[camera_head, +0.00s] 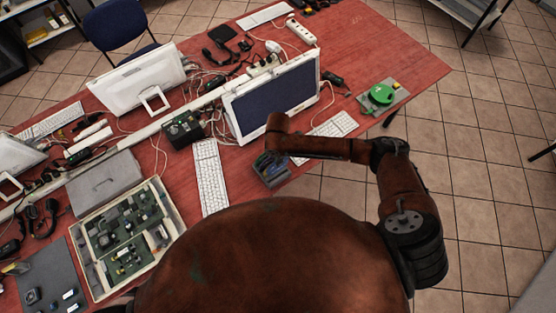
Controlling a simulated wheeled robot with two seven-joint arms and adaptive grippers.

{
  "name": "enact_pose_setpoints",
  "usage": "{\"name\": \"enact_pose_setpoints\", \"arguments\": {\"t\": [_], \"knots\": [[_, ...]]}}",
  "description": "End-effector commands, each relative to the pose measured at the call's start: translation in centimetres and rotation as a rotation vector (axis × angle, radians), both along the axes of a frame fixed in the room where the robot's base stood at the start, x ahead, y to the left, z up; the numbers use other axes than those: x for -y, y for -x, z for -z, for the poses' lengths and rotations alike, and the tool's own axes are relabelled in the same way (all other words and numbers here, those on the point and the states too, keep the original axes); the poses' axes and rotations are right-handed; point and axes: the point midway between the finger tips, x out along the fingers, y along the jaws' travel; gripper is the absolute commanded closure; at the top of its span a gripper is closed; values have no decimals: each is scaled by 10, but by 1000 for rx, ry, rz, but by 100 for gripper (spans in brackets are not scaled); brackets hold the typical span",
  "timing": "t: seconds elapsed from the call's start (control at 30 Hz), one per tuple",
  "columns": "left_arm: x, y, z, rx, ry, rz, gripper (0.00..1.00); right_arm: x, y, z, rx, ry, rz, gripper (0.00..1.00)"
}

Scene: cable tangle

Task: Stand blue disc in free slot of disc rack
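My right arm comes in from the right and bends left over the red table. Its far end points down, with the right gripper (273,151) small and dark below it; its fingers cannot be made out. Just below, near the table's front edge, is a small dark grey holder (272,178) with bluish and yellow bits in it. It may be the disc rack, but its slots are too small to tell. I cannot pick out the blue disc for certain. My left gripper is not in view.
A white keyboard (210,178) lies left of the holder, and another keyboard (335,124) lies right of it. A monitor (272,97) stands behind. A green round object (380,95) sits on a grey plate at right. An open electronics case (128,240) is at left.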

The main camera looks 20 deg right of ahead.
Motion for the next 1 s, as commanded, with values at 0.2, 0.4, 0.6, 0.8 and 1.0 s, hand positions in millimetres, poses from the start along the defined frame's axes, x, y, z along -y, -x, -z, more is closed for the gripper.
{"name": "enact_pose_setpoints", "arguments": {"t": [0.2, 0.4, 0.6, 0.8, 1.0], "knots": [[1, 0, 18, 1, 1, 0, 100, 0, 0, 16, 0, 0, 0, 100], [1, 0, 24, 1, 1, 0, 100, 0, 0, 27, -1, 0, 1, 100], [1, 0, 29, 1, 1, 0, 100, 0, 0, 40, -1, 0, 1, 100], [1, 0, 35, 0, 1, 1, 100, 0, 0, 54, -1, 0, 1, 100], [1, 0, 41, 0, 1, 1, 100, 0, 0, 67, -1, 0, 0, 100]]}}
